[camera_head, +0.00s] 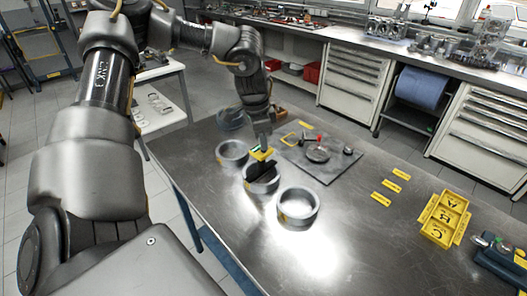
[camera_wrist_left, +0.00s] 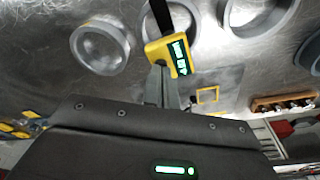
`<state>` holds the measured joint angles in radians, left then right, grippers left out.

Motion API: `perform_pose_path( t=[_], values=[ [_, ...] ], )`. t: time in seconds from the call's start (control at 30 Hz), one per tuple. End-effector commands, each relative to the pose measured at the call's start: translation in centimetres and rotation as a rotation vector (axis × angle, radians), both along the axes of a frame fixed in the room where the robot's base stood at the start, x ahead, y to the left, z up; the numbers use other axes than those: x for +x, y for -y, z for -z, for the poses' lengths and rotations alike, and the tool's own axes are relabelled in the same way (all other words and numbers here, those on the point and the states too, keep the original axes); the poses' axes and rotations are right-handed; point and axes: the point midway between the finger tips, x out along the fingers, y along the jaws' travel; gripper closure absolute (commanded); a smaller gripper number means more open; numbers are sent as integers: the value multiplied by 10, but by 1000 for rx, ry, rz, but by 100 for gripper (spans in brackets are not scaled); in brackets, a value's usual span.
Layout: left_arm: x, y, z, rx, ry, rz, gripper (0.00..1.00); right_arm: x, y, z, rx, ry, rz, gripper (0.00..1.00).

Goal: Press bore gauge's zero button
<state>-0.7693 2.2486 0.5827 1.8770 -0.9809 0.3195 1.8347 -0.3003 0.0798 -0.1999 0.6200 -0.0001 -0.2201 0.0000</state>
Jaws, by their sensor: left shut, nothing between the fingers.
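The bore gauge (camera_head: 261,155) has a yellow head and a black stem, and stands in the middle metal ring (camera_head: 262,188) on the steel table. In the left wrist view the yellow gauge head (camera_wrist_left: 155,50) shows a dark display with light green digits, too small to read surely. My left gripper (camera_head: 263,144) is shut and empty, with its fingertips at the gauge head. In the wrist view the fingertips (camera_wrist_left: 160,66) overlap the head's near edge; I cannot tell whether they touch it. The zero button is not clearly visible. My right gripper is not in view.
A metal ring (camera_head: 222,160) stands on the left and another (camera_head: 298,219) on the right. A dark mat (camera_head: 336,167) with small tools lies behind. Yellow labels (camera_head: 391,186) and a yellow lettered tray (camera_head: 437,237) lie to the right. The front tabletop is clear.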

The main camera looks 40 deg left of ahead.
Motion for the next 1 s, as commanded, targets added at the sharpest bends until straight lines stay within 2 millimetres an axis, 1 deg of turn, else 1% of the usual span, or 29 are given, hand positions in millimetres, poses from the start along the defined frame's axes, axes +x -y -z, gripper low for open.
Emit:
perform_pose_path(
  t=[0.03, 0.2, 0.57, 0.67, 1.0],
  values=[
    [0, 0, 6, 0, 0, 0, 100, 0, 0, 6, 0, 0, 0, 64],
    [0, 0, 14, 1, -1, 0, 100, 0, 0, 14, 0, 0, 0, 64],
    [-2, -1, 16, 1, -7, -1, 100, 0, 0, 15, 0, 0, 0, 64],
    [-2, -1, 11, 1, -8, -1, 100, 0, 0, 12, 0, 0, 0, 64],
    [0, 0, -21, 1, -2, 0, 100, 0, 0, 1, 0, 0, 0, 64]
  ],
)
